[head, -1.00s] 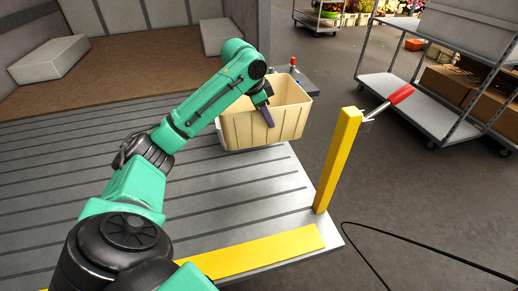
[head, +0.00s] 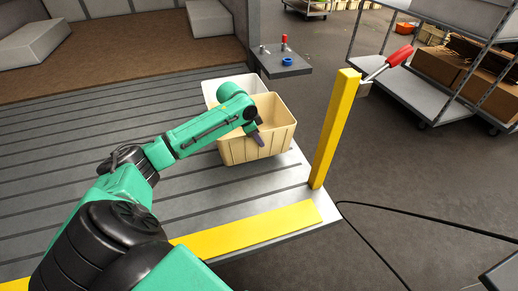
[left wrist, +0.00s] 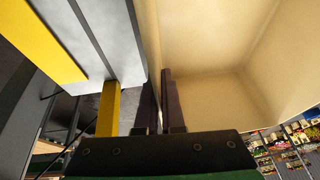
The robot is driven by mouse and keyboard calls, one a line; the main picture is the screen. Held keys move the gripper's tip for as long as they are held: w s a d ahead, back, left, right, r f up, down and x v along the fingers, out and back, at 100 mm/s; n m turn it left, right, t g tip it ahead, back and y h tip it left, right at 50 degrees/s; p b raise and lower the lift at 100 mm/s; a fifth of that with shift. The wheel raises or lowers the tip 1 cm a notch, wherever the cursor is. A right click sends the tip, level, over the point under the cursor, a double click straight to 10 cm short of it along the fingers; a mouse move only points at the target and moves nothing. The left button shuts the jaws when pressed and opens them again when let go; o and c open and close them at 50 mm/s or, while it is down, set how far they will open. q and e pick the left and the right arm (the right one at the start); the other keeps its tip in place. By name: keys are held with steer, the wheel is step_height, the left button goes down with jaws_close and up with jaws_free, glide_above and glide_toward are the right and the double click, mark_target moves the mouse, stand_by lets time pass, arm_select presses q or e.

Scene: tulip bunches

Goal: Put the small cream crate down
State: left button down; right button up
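The small cream crate (head: 268,144) is upright over the ribbed grey deck (head: 110,228), near its right edge. I cannot tell whether its base touches the deck. My left gripper (head: 258,138) reaches over its near wall. In the left wrist view, the two dark fingers (left wrist: 160,105) stand either side of the cream crate's wall (left wrist: 205,50), closed on it. A paler whitish crate (head: 222,90) stands right behind the cream one, partly hidden by it and my arm. My right gripper is not in view.
A yellow post (head: 334,130) stands at the deck's corner, with a red-handled lever (head: 398,57) beside it. A yellow strip (head: 245,230) marks the near edge. A grey ledge (head: 283,66) with a blue ring lies behind. A wheeled rack (head: 425,95) stands right.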

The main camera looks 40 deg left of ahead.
arm_select(q)
step_height(320, 180, down, 4)
steer(key=shift+f, duration=0.1)
steer(key=c, duration=1)
jaws_free()
steer(key=shift+s, duration=0.1)
steer(key=shift+c, duration=0.2)
glide_toward(259, 146)
steer(key=shift+s+a+r+p, duration=0.1)
steer(key=shift+s+r+p, duration=0.3)
steer(key=shift+r, duration=0.05)
